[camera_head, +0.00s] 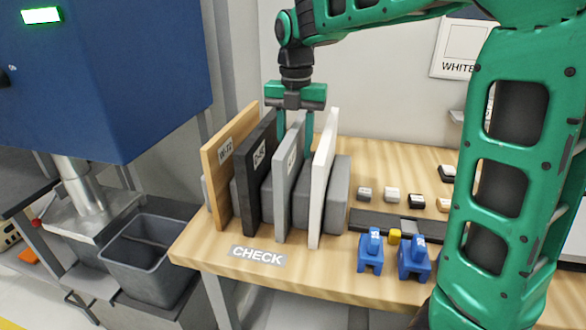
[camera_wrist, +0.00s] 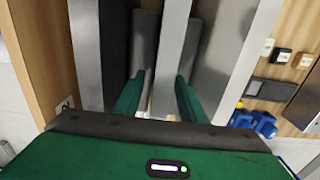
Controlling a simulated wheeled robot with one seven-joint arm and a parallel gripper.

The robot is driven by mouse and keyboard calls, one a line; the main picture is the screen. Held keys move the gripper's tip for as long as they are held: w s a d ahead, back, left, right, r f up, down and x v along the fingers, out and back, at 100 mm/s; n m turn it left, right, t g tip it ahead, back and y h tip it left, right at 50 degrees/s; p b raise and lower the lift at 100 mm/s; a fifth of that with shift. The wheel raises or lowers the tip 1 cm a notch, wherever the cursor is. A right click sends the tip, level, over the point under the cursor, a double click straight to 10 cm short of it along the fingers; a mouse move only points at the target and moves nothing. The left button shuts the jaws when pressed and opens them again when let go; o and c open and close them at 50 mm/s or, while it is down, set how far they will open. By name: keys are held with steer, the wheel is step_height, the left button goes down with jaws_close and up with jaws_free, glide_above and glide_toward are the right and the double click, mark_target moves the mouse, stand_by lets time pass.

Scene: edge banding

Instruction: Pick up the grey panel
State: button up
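The grey panel (camera_head: 289,185) stands upright on the wooden table, between a black panel (camera_head: 259,180) on its left and a white panel (camera_head: 323,180) on its right. My gripper (camera_head: 295,148) points down over its top edge, with one green finger on each side. In the wrist view, the grey panel (camera_wrist: 171,45) runs between the two fingers of my gripper (camera_wrist: 160,88), which look open with gaps beside it. The panel's lower part is hidden there.
A wood-coloured panel (camera_head: 229,165) stands at the left end of the row, with dark grey blocks between the panels. Blue clamps (camera_head: 371,252) and small labelled blocks lie to the right. A CHECK label (camera_head: 257,255) marks the table front; a grey bin (camera_head: 150,260) stands left.

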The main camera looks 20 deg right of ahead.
steer(key=c, duration=0.9)
jaws_close()
steer(key=shift+r, duration=0.1)
stand_by(0.3)
